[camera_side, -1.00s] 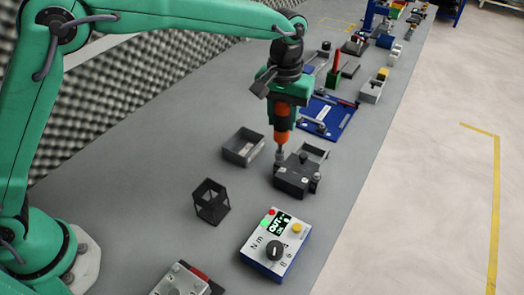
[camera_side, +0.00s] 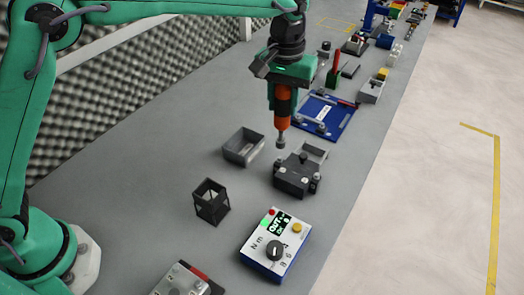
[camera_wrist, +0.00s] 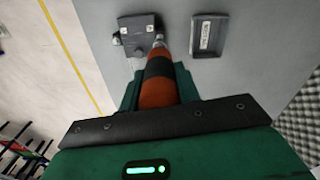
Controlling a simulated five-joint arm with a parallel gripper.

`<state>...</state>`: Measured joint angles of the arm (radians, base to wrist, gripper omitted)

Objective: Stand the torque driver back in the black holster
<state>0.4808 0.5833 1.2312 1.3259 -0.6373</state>
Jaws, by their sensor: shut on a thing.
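The torque driver (camera_side: 283,108), orange with a black band and a grey metal tip, is held upright, tip down, in my green gripper (camera_side: 286,84). My gripper is shut on its upper body. In the wrist view the driver (camera_wrist: 159,84) runs out from between the jaws (camera_wrist: 158,76). Its tip hangs above the bench, near the back-left side of a dark block, and looks clear of it. The black holster (camera_side: 211,203), an open-topped, open-sided frame, stands empty on the bench, nearer the camera and left of the driver. It is not visible in the wrist view.
The dark block (camera_side: 296,176) carries small metal pieces. A grey tray (camera_side: 243,148) stands left of it. A white-and-blue controller (camera_side: 276,245) with a dial is right of the holster. A blue mat (camera_side: 325,118) lies behind. Bare bench surrounds the holster.

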